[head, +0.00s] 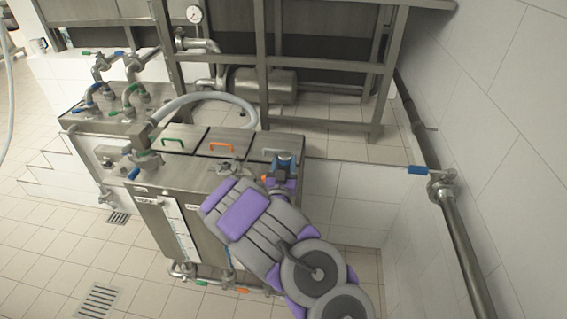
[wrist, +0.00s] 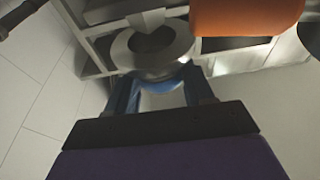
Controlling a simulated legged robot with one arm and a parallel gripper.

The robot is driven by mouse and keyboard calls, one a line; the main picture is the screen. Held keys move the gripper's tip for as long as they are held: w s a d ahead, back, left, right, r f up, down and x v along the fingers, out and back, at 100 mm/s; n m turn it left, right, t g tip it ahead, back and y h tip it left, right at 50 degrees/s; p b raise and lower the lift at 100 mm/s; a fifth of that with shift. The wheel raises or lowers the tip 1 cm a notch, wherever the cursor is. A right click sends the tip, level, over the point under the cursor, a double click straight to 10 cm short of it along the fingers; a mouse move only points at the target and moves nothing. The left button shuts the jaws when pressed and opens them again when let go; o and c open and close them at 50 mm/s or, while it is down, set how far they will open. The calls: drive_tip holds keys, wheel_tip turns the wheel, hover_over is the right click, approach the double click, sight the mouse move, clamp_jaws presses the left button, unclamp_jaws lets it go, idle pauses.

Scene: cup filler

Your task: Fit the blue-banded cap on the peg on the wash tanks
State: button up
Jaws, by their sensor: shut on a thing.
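My gripper (head: 283,172) is over the right end of the wash tanks (head: 190,185), and its blue fingers point away from the head camera. In the wrist view, the two blue fingers (wrist: 160,92) are shut on a round metal piece (wrist: 160,74), which I take to be the blue-banded cap. The peg cannot be told apart for certain; my arm hides part of the tank top.
An orange part (wrist: 245,14) is close to the right of the fingers. Lids with green (head: 173,141) and orange (head: 221,146) handles lie left of my gripper. A hose (head: 205,97) loops behind them. A wall pipe with a blue-handled valve (head: 418,170) is at right.

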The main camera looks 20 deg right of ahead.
drive_tip(key=shift+s+a+f, duration=0.1)
drive_tip(key=shift+f, duration=0.35)
drive_tip(key=shift+s+f, duration=0.1)
drive_tip(key=shift+f, duration=0.45)
drive_tip(key=shift+f, duration=0.1)
